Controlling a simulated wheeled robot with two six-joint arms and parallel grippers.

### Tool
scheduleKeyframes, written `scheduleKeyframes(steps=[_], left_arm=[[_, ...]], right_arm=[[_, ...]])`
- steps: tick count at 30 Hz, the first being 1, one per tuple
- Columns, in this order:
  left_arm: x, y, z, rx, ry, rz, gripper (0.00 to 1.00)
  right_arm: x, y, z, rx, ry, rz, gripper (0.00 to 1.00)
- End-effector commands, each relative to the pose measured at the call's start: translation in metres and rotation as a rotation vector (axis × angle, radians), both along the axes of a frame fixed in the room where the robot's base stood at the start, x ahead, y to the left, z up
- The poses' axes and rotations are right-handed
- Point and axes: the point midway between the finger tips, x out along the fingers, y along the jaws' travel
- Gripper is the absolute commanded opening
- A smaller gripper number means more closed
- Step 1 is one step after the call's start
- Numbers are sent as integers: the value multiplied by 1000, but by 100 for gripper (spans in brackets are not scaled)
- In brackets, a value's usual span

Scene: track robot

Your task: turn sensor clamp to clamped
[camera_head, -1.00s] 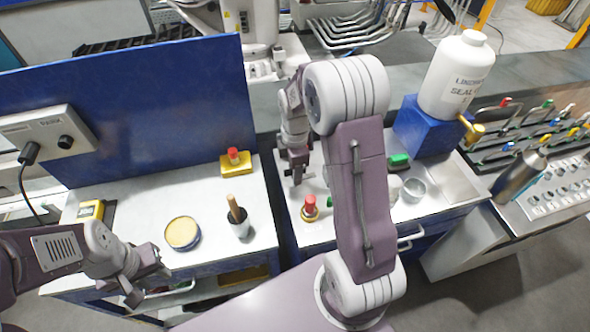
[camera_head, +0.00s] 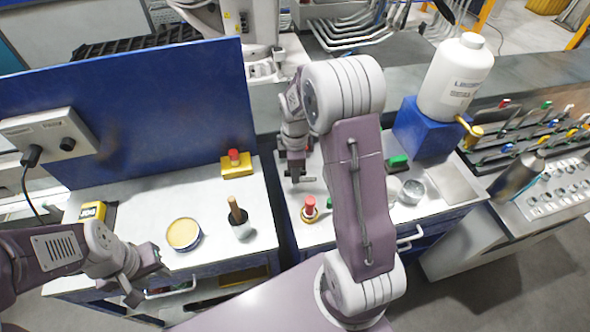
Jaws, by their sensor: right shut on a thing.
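My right gripper (camera_head: 297,175) points down over the right-hand bench top, partly behind my own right arm. It is shut on a small grey part (camera_head: 304,181) at its fingertips. The part is too small to tell whether it is the sensor clamp or how it is turned. A red-topped brass fitting (camera_head: 310,209) stands on the bench just in front of this gripper. A yellow block with a red knob (camera_head: 237,163) sits on the left bench by the blue panel. My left gripper (camera_head: 147,281) is open and empty at the front edge of the left bench.
The left bench (camera_head: 145,205) carries a round yellow tin (camera_head: 184,233), a dark cup with a wooden handle (camera_head: 239,219) and a yellow meter (camera_head: 92,211). A white bottle (camera_head: 456,78) stands on a blue block (camera_head: 425,130) at right. A gap separates the benches.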

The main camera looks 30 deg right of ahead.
Motion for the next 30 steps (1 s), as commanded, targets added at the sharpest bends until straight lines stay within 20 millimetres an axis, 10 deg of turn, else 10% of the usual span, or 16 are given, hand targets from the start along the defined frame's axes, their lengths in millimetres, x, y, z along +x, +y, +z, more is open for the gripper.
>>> scheduleKeyframes(steps=[30], left_arm=[[0,0,45,0,0,0,36]], right_arm=[[2,-1,4,-1,-7,-937,0]])
